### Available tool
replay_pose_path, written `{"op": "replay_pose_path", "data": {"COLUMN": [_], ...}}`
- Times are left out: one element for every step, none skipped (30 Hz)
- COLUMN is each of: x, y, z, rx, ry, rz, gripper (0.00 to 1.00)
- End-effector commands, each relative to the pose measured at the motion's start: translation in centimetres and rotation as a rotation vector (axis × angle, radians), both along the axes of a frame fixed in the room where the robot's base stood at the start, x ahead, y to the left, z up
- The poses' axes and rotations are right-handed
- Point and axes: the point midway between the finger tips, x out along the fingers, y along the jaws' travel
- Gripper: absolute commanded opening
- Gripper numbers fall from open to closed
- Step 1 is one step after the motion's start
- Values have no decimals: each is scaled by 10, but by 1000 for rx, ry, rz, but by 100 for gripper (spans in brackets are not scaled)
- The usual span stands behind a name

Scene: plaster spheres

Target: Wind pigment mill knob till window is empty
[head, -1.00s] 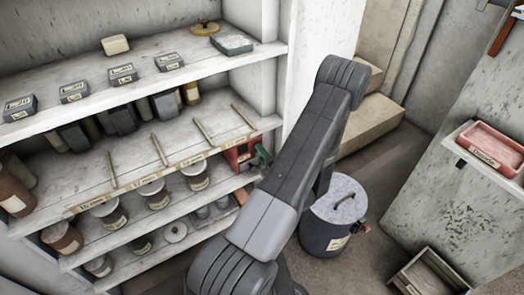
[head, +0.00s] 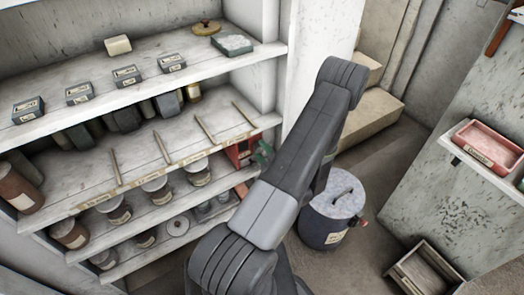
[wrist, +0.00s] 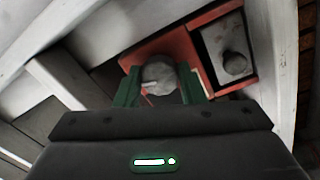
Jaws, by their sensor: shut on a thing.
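The red pigment mill (head: 240,152) stands at the right end of a middle shelf, partly hidden by my arm in the head view. In the wrist view, its red body (wrist: 192,40) fills the upper middle. My gripper (wrist: 160,88) has its green fingers on either side of a rounded grey knob (wrist: 159,73) and is shut on it. In the head view my green fingers (head: 263,154) are at the mill's right side. To the right of the knob, a pale square recess (wrist: 222,45) framed in red holds a dark round lump (wrist: 235,63); I cannot tell if this is the window.
Shelves with labelled jars (head: 156,189), small boxes (head: 127,75) and thin rods (head: 162,147) lie to the left. A lidded drum (head: 335,208) stands on the floor. A red tray (head: 487,146) and a wooden crate (head: 425,272) are at the right.

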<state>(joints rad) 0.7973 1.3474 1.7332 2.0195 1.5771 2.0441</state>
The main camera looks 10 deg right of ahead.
Motion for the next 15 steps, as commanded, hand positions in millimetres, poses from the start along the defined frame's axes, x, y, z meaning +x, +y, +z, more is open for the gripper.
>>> {"op": "replay_pose_path", "data": {"x": [0, 0, 0, 0, 0, 0, 0, 0, 0, 0, 0, 0, 0, 0, 0], "y": [0, 0, 0, 0, 0, 0, 0, 0, 0, 0, 0, 0, 0, 0, 0], "z": [-1, -1, -1, -1, -1, -1, -1, -1, -1, -1, -1, -1, -1, -1, -1], "rx": [2, 3, 3, 3, 3, 3, 3, 2, 2, 2, 2, 2, 2, 2, 1], "ry": [2, 3, 3, 3, 3, 3, 3, 3, 3, 3, 3, 3, 3, 2, 2], "rz": [0, 0, 0, 0, 0, 0, 0, 0, 0, 0, 0, 0, 0, 0, 0], "gripper": [13, 13, 13, 13, 13, 13, 13, 13, 13, 13, 38, 46, 52, 57, 57]}}
